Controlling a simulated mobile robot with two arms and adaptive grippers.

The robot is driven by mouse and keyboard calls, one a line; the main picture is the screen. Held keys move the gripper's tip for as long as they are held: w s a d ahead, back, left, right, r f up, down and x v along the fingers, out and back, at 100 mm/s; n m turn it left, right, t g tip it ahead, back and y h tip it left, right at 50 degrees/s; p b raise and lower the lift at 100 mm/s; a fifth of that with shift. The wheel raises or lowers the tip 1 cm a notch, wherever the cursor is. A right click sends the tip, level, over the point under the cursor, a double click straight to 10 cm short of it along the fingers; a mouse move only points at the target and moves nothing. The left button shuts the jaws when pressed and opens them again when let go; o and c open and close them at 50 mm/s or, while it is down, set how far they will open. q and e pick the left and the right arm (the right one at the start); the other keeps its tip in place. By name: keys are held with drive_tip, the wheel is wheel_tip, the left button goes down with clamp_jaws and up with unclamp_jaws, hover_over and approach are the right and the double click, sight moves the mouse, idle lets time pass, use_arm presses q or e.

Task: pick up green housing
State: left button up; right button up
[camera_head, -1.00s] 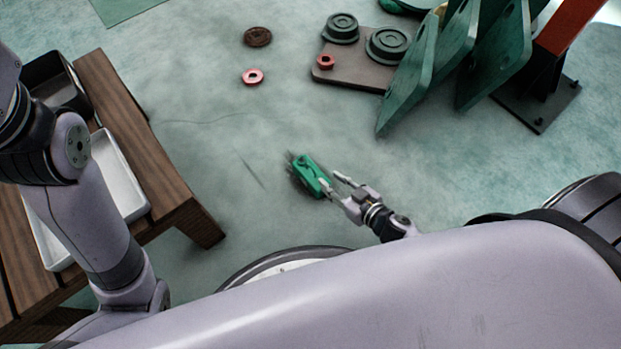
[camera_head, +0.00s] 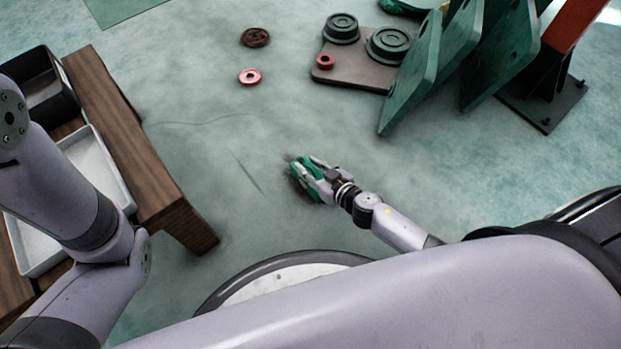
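The green housing (camera_head: 299,178) lies on the floor in the middle of the head view, partly hidden by my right gripper. My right gripper (camera_head: 309,168) is at the housing, with its fingers reaching over it and green showing between and beside them. I cannot tell whether the fingers press on it. My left arm comes in from the left, but its gripper is out of the picture.
A wooden table (camera_head: 150,160) at the left bears a black bin (camera_head: 68,78) and a white tray (camera_head: 118,190). A brown plate (camera_head: 352,72) with round green parts, a pink ring (camera_head: 250,77), a brown disc (camera_head: 255,38) and leaning green plates (camera_head: 412,75) stand farther back.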

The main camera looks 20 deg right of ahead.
clamp_jaws()
idle(1.0)
